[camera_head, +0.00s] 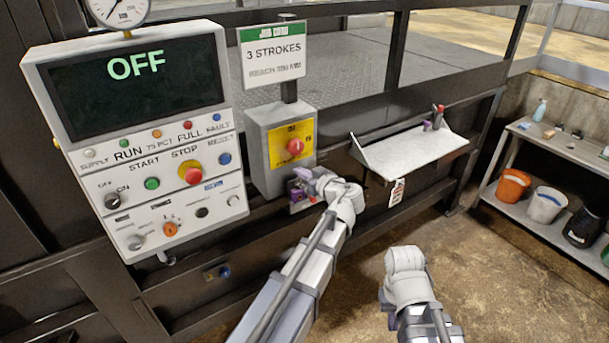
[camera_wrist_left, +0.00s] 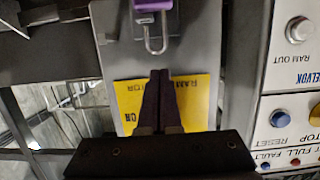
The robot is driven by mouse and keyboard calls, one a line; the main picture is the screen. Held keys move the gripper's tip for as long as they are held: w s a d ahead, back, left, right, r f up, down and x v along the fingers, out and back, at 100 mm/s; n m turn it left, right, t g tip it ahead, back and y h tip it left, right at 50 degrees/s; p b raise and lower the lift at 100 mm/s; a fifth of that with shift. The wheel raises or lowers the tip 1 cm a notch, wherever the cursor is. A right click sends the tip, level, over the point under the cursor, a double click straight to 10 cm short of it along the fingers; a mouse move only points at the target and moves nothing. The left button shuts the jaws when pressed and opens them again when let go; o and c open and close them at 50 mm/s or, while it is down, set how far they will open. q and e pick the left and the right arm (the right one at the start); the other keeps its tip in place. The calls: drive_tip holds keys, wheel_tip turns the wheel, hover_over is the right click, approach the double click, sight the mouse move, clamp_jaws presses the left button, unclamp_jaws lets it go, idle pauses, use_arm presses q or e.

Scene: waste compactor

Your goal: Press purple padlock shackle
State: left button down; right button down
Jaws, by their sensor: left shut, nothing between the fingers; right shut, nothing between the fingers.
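The purple padlock (camera_wrist_left: 152,5) hangs at the top of the left wrist view, its body cut off by the frame edge. Its silver U-shaped shackle (camera_wrist_left: 155,44) shows below the body in that view. In the head view the purple padlock (camera_head: 297,195) is small, under the grey switch box (camera_head: 268,174). My left gripper (camera_head: 303,173) is just above it; in the left wrist view its dark fingers (camera_wrist_left: 160,72) are shut and empty, close below the shackle. I cannot tell whether they touch it. My right wrist shows low in the head view; its fingers cannot be made out.
The control panel (camera_head: 75,168) with an OFF screen stands left of the switch box. The box has a yellow plate with a red knob (camera_head: 295,146). A small shelf (camera_head: 410,155) juts out at right. A rack with buckets (camera_head: 513,187) stands far right. The floor between is clear.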

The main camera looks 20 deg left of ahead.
use_arm(q)
drive_tip(key=shift+f+b, duration=0.3)
drive_tip(key=shift+f, duration=0.25)
use_arm(e)
drive_tip(key=shift+f, duration=0.5)
